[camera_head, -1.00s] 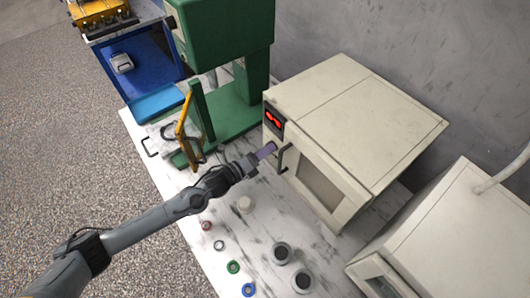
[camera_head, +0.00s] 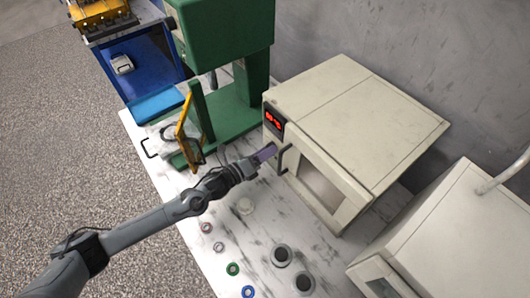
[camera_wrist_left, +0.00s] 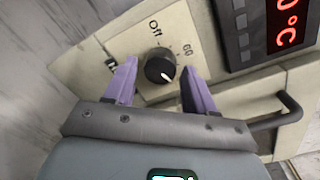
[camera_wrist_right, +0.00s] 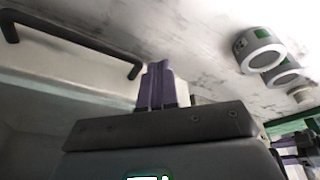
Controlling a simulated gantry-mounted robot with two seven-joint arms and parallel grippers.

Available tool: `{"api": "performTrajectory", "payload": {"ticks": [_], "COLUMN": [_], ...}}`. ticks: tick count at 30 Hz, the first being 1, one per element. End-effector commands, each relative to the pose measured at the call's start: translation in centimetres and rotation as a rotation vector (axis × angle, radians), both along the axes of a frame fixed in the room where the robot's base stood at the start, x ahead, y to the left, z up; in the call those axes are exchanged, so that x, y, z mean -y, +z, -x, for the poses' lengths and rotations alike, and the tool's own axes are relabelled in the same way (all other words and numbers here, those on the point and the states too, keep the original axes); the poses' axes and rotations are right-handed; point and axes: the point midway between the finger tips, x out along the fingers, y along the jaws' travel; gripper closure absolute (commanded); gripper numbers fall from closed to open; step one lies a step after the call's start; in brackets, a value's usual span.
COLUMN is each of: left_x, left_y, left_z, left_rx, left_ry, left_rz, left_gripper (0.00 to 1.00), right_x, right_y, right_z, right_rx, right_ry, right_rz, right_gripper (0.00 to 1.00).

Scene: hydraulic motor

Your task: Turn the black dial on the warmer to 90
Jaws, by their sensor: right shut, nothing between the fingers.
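The warmer (camera_head: 350,140) is a cream box with a red lit display (camera_head: 273,121) on its front. In the left wrist view its black dial (camera_wrist_left: 160,66) shows a white mark pointing to the lower right. "Off" is printed above the dial and "60" to its upper right; other markings are hidden. The display (camera_wrist_left: 288,24) is cut off and shows only "0°C". My left gripper (camera_head: 267,152) is at the warmer's front. Its purple fingers (camera_wrist_left: 158,70) are open on either side of the dial, with gaps visible. My right gripper (camera_wrist_right: 160,67) is shut and empty.
A dark door handle (camera_wrist_left: 275,115) is close to the right of my left gripper. A green press (camera_head: 225,95) stands to the left of the warmer. Several small rings and round parts lie on the marble table (camera_head: 235,250). A second white appliance (camera_head: 455,235) stands at the right.

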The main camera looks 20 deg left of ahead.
Motion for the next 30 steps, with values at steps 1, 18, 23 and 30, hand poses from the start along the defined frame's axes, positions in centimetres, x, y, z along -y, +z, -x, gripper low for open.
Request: {"api": "performTrajectory", "payload": {"ticks": [1,18,23,30], "left_x": [0.0,-1.3,-2.6,-4.4], "left_y": [0.0,0.1,0.1,0.2], "left_z": [0.0,2.2,4.7,7.9], "left_rx": [0.000,-0.002,-0.004,-0.002], "left_ry": [0.000,0.000,-0.001,0.000], "left_rz": [0.000,-0.001,-0.002,-0.001], "left_gripper": [0.37,0.36,0.36,0.36], "right_x": [0.0,-0.2,-0.2,-0.2], "right_y": [0.0,0.2,0.4,0.5], "right_z": [0.0,0.0,0.0,0.0], "right_rx": [0.000,0.000,0.000,0.001], "right_ry": [0.000,-0.005,-0.005,-0.005], "right_rz": [0.000,-0.007,-0.009,-0.009], "right_gripper": [1.00,1.00,1.00,1.00]}}
